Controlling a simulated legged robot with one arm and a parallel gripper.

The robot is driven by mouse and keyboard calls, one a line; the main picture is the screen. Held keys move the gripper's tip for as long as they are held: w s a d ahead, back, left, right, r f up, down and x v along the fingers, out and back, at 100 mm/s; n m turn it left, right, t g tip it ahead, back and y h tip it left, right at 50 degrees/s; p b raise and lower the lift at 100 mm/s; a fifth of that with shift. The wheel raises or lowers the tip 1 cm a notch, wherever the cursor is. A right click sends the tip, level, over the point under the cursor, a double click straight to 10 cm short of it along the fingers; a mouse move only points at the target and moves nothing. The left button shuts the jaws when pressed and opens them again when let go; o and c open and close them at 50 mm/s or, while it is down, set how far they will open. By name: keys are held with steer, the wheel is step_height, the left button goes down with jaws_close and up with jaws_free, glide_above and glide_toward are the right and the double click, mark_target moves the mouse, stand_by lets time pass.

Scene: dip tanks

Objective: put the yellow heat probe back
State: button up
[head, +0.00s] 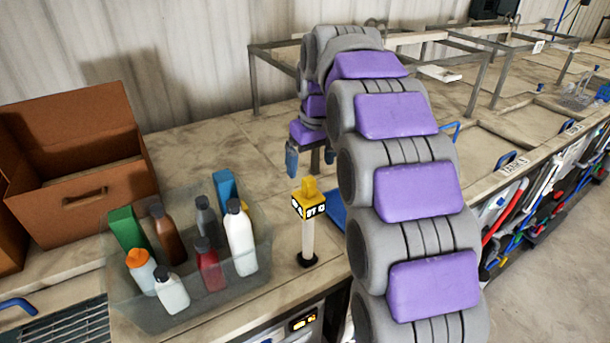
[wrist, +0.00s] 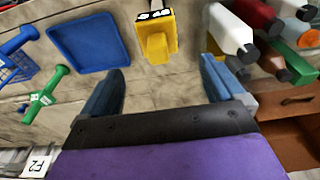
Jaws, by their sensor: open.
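A yellow block with black-and-white marks and a raised yellow top (head: 309,203) sits on an upright pale post (head: 308,238) with a round black base, on the bench. It is the only thing here that looks like the yellow heat probe; I cannot tell probe from stand. The yellow piece also shows in the wrist view (wrist: 156,40), beyond my fingertips and roughly between them. My gripper (head: 311,160) is open and empty, behind the yellow piece in the head view. Its two blue-grey fingers stand wide apart in the wrist view (wrist: 165,75).
A clear bin (head: 150,308) of several bottles stands left of the post, with a cardboard box (head: 75,200) behind it. A blue tray (wrist: 90,42) lies beside the post. Green (wrist: 45,95) and blue (wrist: 15,65) handled items lie farther along. Metal frames (head: 470,90) stand at the back.

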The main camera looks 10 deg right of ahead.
steer(key=s+f+m+g, duration=0.1)
steer(key=s+f, duration=0.3)
steer(key=s, duration=0.9)
steer(key=s+f+m+g, duration=0.1)
steer(key=s+f, duration=0.3)
steer(key=s, duration=1)
steer(key=s+f+m+g, duration=0.1)
steer(key=s+f, duration=0.3)
steer(key=s, duration=1)
steer(key=shift+f+m, duration=0.2)
steer(key=shift+m, duration=0.1)
